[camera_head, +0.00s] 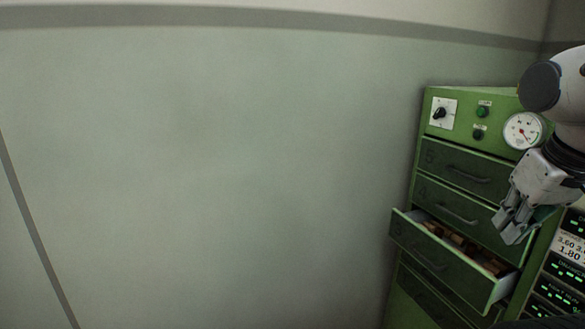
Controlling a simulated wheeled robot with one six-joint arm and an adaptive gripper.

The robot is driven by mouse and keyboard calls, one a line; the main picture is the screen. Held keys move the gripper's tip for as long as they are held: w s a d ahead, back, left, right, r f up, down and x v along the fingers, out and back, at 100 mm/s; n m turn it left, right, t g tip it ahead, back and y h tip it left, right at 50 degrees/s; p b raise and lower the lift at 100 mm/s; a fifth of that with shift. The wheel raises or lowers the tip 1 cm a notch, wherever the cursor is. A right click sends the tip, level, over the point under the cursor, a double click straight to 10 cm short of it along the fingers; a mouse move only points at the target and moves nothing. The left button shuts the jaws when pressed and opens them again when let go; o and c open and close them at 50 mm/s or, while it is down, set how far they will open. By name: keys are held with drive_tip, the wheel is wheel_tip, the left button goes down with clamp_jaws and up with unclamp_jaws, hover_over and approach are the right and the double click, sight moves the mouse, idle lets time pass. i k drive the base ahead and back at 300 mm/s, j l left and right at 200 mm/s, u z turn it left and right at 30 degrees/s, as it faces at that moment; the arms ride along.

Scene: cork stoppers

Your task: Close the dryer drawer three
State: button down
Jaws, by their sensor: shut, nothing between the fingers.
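The green dryer cabinet (432,140) stands at the right of the head view. Its third drawer (440,262) is pulled out, below the shut drawers 5 (460,172) and 4 (455,208). Brown cork pieces (462,245) lie inside it. The drawer's handle (430,261) is on its front panel. My gripper (507,233) points down, above and near the right end of the open drawer. Its fingers are together and hold nothing. I cannot tell whether they touch the drawer.
The cabinet's top panel carries a black knob (440,113), green buttons (482,112) and a round gauge (522,130). A panel with lit green displays (565,270) stands at the right edge. The pale wall (200,160) at left is bare.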

sight(484, 280)
drive_tip(key=z, duration=1.25)
drive_tip(key=j, duration=0.25)
drive_tip(key=i+j+u, duration=0.1)
drive_tip(key=u, duration=0.25)
drive_tip(key=i+j+u, duration=0.1)
drive_tip(key=u, duration=0.25)
drive_tip(key=i+j, duration=0.05)
drive_tip(key=j, duration=0.05)
